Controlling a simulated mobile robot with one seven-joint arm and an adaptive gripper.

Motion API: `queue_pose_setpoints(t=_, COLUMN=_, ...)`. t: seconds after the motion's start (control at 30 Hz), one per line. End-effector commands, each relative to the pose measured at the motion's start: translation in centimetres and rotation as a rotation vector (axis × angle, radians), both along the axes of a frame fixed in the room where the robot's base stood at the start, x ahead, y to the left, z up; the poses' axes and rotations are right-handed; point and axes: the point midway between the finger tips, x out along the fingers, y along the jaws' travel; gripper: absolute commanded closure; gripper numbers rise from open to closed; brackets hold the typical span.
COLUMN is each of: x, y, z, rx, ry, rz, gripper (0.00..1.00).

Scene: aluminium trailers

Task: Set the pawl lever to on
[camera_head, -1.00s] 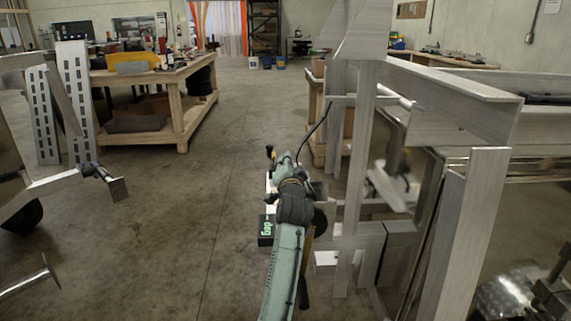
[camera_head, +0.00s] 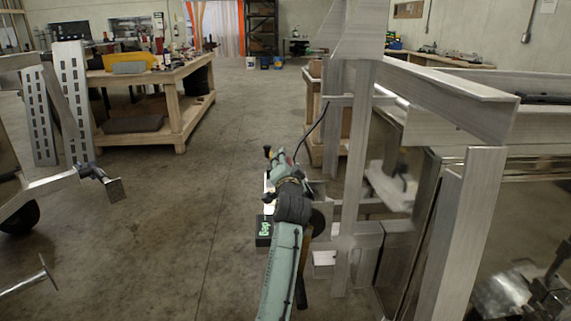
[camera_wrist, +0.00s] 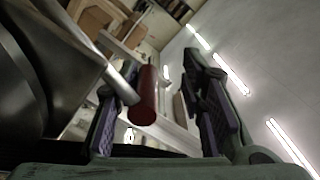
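In the wrist view a metal rod with a dark red cylindrical grip (camera_wrist: 146,96) reaches in from the upper left. It looks like a lever handle, but I cannot tell for sure that it is the pawl lever. My gripper (camera_wrist: 160,105) is open, with one finger on each side of the red grip. The grip is closer to the left finger, and I cannot tell whether they touch. In the head view my arm runs forward beside the aluminium trailer frame (camera_head: 355,170); my fingers and the lever are not clear there.
Aluminium uprights and rails stand close on the right of my arm. A wooden workbench (camera_head: 178,92) is at the back left. Another metal trailer part (camera_head: 75,100) stands at the left edge. The concrete floor (camera_head: 165,230) between is clear.

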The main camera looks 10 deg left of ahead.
Motion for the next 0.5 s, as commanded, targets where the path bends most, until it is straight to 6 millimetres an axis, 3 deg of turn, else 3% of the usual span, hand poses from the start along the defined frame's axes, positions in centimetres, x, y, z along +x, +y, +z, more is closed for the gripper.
queue_pose_setpoints(t=0.5, x=0.0, y=-0.1, z=8.8, rx=0.002, ry=-0.006, rz=-0.001, gripper=0.64)
